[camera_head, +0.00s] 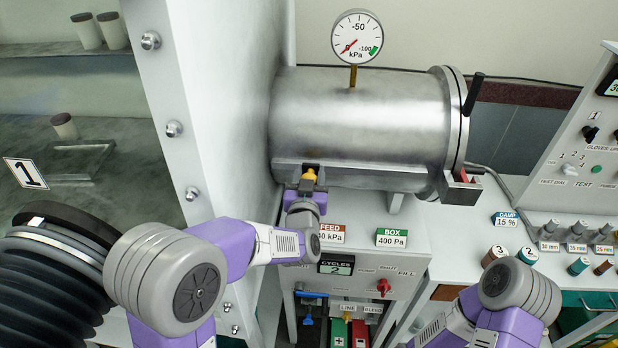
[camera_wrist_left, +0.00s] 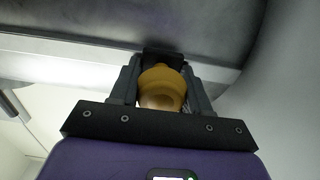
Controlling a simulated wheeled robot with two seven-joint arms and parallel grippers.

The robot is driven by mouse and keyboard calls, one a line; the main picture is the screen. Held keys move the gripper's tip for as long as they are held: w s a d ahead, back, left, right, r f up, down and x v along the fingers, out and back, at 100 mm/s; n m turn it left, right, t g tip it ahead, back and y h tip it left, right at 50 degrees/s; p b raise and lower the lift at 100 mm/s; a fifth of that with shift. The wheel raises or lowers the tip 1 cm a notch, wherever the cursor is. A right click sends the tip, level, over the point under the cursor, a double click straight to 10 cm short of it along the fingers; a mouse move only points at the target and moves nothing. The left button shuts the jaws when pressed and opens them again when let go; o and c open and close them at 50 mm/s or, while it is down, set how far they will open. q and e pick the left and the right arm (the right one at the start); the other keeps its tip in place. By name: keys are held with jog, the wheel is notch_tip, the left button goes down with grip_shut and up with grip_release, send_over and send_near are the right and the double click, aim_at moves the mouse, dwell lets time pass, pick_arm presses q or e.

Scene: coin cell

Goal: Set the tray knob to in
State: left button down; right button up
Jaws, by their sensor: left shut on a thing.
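The tray knob (camera_wrist_left: 162,86) is a yellow-orange rounded knob in the left wrist view. It sits at the lower front of the steel chamber, and it also shows in the head view (camera_head: 309,175). My left gripper (camera_head: 308,183) is at the knob, with its two dark fingers on either side of it. In the left wrist view the left gripper (camera_wrist_left: 162,90) is shut on the knob. A dark block (camera_wrist_left: 163,57) lies just behind the knob. My right arm is at the lower right of the head view, but its gripper is out of view.
The steel chamber (camera_head: 350,120) lies just above the knob, with a gauge (camera_head: 357,38) on top. A white glovebox wall (camera_head: 215,90) stands close on the left.

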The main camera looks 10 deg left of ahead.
pick_arm(q)
jog(key=shift+a, duration=0.15)
jog(key=c, duration=0.7)
grip_release()
jog(key=shift+s+d, duration=0.15)
jog(key=shift+s, duration=1.75)
jog(key=shift+s+d, duration=0.15)
jog(key=shift+s, duration=1.7)
